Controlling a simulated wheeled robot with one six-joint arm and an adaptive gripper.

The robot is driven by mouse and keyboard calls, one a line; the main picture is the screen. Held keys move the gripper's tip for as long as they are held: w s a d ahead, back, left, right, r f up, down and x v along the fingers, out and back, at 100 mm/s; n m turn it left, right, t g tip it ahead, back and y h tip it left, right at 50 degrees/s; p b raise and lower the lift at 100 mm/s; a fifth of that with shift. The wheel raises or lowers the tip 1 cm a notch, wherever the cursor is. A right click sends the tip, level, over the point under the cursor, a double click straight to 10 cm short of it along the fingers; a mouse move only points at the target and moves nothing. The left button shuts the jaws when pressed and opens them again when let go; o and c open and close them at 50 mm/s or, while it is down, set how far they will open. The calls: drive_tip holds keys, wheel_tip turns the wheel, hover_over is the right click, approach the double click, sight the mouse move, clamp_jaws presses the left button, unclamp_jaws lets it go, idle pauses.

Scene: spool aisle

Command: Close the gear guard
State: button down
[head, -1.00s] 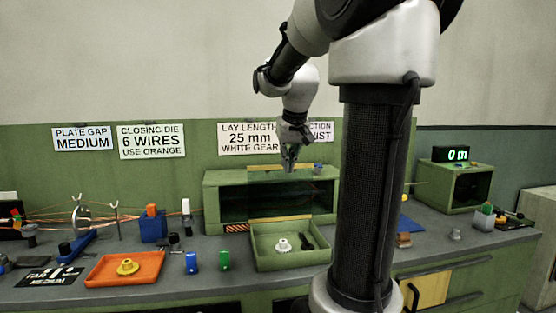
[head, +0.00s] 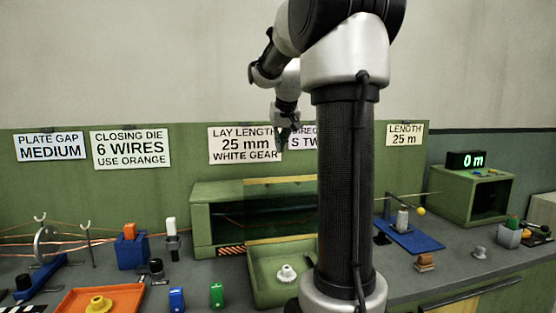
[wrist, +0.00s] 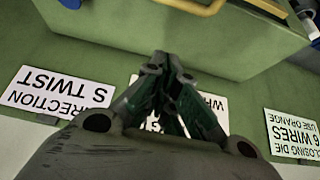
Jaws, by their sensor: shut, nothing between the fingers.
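The green gear cabinet (head: 203,222) stands at the back of the bench, its dark front opening facing me. A see-through greenish panel with yellow strips along its top and bottom, seemingly the gear guard (head: 280,212), shows in front of it. The opening's left end shows beside the panel; I cannot tell how far the guard is open. My column hides the right end. My gripper (head: 284,140) is shut and empty, above and behind the cabinet near the signs. In the wrist view, the cabinet's green top (wrist: 190,35) and a yellow bar (wrist: 188,5) lie beyond the fingertips (wrist: 166,62).
A green tray (head: 262,282) with a white gear (head: 286,274) sits before the cabinet. An orange tray (head: 65,300) with a yellow gear is at front left. Blue and green blocks stand between. A blue plate (head: 415,240) and a display box (head: 472,195) are at right.

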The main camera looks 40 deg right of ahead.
drive_tip(key=x, duration=0.9)
drive_tip(key=shift+w+f, duration=0.1)
drive_tip(key=shift+f, duration=0.3)
drive_tip(key=shift+s+a, duration=0.25)
drive_tip(key=shift+s, duration=0.35)
drive_tip(key=shift+s+a, duration=0.3)
drive_tip(key=shift+s, duration=0.3)
drive_tip(key=shift+s+a+f, duration=0.3)
drive_tip(key=shift+s+f, duration=0.05)
drive_tip(key=shift+s, duration=0.25)
